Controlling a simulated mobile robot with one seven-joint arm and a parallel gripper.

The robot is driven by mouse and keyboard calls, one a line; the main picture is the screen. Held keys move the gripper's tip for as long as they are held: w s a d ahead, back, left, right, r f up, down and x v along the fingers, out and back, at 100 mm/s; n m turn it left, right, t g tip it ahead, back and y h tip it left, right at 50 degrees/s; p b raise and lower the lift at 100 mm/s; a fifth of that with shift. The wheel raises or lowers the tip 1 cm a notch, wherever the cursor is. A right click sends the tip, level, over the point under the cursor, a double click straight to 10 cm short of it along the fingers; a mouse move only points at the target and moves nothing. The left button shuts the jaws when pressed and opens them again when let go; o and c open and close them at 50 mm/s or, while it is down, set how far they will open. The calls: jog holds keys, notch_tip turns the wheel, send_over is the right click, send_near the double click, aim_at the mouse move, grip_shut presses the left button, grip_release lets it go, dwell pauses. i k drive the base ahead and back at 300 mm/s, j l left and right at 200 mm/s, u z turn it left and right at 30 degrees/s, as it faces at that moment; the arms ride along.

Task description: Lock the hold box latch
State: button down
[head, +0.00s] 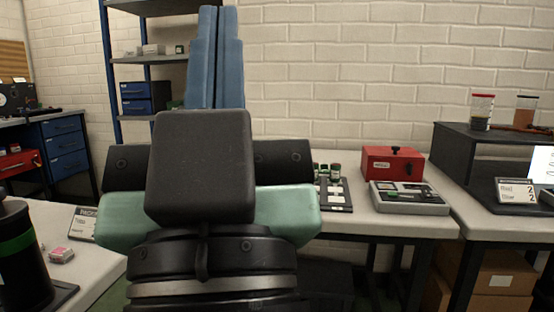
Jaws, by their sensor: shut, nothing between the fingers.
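A red box (376,163) stands at the back of the white bench, right of the picture's middle. It has a small pale label on its front, too small to read surely. A small black fitting (396,151) sits on its top edge; it looks like a knob or latch, and I cannot tell whether it is locked. No other box here looks more like the hold box. My own arm fills the middle of the head view, well left of the red box. My gripper's fingers do not show.
A grey tray-like device (409,208) stands just in front of the red box. A dark rack with small jars (335,171) is to its left. A black cylinder (18,255) with a green band is at lower left.

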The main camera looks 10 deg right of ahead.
aim_at(409, 167)
jog(key=l+u, duration=0.2)
jog(key=l, duration=1.1)
jog(key=l+u, duration=0.25)
jog(key=l, duration=1.6)
jog(key=k+l, duration=0.1)
jog(key=l, duration=0.45)
